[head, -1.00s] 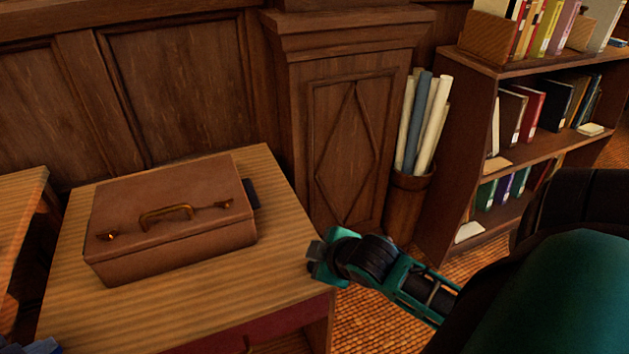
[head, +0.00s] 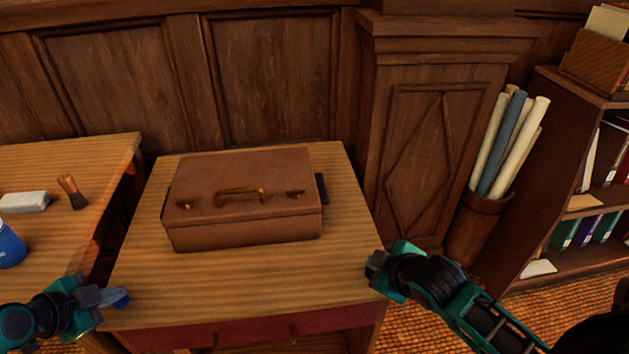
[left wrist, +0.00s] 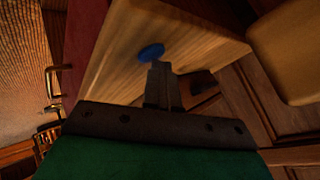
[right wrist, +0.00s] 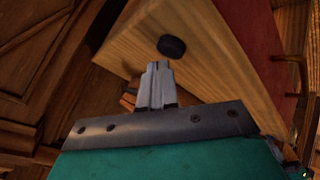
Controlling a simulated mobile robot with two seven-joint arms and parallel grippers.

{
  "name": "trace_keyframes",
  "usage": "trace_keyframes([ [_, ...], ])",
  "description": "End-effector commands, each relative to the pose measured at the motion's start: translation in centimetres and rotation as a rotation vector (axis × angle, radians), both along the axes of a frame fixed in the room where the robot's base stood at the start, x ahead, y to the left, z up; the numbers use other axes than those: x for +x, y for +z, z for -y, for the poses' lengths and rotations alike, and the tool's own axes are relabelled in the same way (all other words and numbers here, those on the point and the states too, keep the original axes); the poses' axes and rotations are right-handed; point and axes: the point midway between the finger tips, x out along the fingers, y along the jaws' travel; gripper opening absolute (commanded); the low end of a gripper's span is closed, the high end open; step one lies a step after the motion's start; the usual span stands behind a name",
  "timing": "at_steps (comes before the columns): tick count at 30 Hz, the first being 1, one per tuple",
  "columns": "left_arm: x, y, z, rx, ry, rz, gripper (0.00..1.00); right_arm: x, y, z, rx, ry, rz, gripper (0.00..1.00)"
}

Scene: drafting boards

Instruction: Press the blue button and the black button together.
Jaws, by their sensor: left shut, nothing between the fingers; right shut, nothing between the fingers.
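The blue button (head: 122,299) is at the near left corner of the wooden desk top, partly covered by my left gripper (head: 104,297). In the left wrist view the blue button (left wrist: 151,52) is a round disc just beyond the shut fingertips (left wrist: 158,68); contact cannot be told. My right gripper (head: 376,265) is shut at the desk's right edge. The black button (right wrist: 171,46) shows in the right wrist view as a dark round knob just beyond the shut fingertips (right wrist: 157,67). It cannot be made out in the head view.
A brown case (head: 245,213) with a brass handle lies on the desk (head: 240,280). Another table (head: 90,160) at left holds an eraser (head: 24,202), a brush (head: 72,192) and a blue cup (head: 10,246). Rolled papers (head: 510,140) and a bookshelf (head: 535,170) stand right.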

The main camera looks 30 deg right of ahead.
Motion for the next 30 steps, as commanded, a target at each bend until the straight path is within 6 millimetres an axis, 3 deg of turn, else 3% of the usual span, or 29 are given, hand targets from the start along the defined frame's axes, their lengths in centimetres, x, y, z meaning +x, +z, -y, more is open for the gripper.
trace_keyframes([
  [30,-0.15,-0.27,-0.04,0.003,-0.001,-0.006,0.00,0.00,-0.87,0.01,0.000,-0.001,-0.001,0.00],
])
